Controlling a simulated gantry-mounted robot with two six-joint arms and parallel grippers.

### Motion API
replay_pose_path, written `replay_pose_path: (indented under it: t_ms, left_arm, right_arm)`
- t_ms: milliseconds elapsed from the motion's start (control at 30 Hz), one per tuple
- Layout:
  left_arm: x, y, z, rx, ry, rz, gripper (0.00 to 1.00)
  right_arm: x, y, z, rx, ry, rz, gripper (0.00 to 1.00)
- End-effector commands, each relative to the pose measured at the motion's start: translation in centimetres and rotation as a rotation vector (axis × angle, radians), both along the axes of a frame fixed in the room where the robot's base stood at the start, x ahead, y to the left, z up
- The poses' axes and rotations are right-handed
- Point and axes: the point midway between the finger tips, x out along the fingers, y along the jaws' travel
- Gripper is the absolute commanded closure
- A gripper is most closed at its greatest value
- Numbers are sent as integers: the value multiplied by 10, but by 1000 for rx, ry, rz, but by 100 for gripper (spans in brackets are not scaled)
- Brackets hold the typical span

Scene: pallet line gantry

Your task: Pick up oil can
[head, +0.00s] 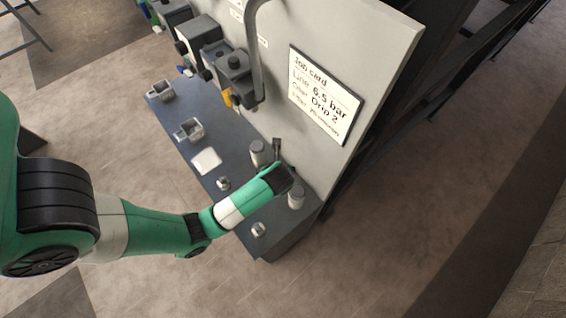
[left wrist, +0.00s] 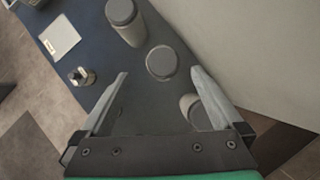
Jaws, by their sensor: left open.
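Several grey canisters stand on the shelf; none is clearly marked as the oil can. In the left wrist view, a round grey lid (left wrist: 160,62) shows between and just beyond the fingertips of my left gripper (left wrist: 160,75), which is open and empty. A taller canister with a dark lid (left wrist: 125,20) is beyond the left finger; it also shows in the head view (head: 258,152). Another canister (left wrist: 190,107) is partly hidden by the right finger and shows in the head view (head: 296,197). In the head view my left wrist hides the middle canister. My right gripper is not in view.
The dark shelf (head: 203,137) runs along a grey panel (head: 345,55) with a job card (head: 325,94). A white card (head: 206,161), a small metal fitting (head: 223,184), another fitting (head: 258,229) and two grey holders lie along it. A curved pipe (head: 255,60) hangs above.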

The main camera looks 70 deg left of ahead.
Motion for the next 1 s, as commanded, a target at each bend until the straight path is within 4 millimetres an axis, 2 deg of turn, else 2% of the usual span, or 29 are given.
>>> replay_pose_path:
  t_ms: [233, 500, 800, 1000]
  left_arm:
    - [7, 22, -43, -1, 1, 3, 0]
    - [10, 28, -54, 0, -1, 0, 0]
    - [18, 47, -95, 0, 0, 1, 0]
    - [19, 48, -96, -1, -2, -1, 0]
  right_arm:
    - [0, 0, -16, 0, 1, 0, 0]
    - [0, 0, -19, 0, 1, 0, 0]
    - [0, 0, -36, 0, 1, 0, 0]
    - [0, 0, -35, 0, 1, 0, 0]
